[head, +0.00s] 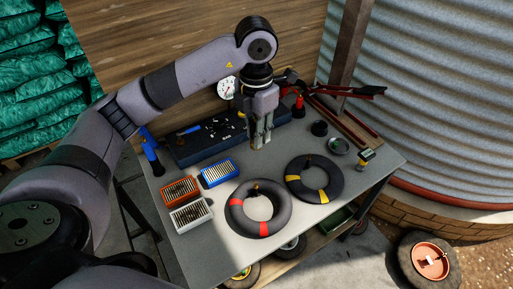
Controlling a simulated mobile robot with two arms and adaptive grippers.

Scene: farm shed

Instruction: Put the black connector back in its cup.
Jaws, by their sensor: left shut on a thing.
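My left gripper (260,143) points down over the back middle of the grey table. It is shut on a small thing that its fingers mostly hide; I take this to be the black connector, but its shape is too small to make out. A small black round cup (319,129) stands on the table to the right of the gripper, apart from it. I cannot tell for sure which of the two is the connector's cup. My right gripper is out of view.
Two black inner tubes, one with red bands (238,214) and one with yellow bands (293,180), lie in front. Orange (179,191), blue (218,172) and white (191,214) boxes sit left. A dark tray (190,156) is behind.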

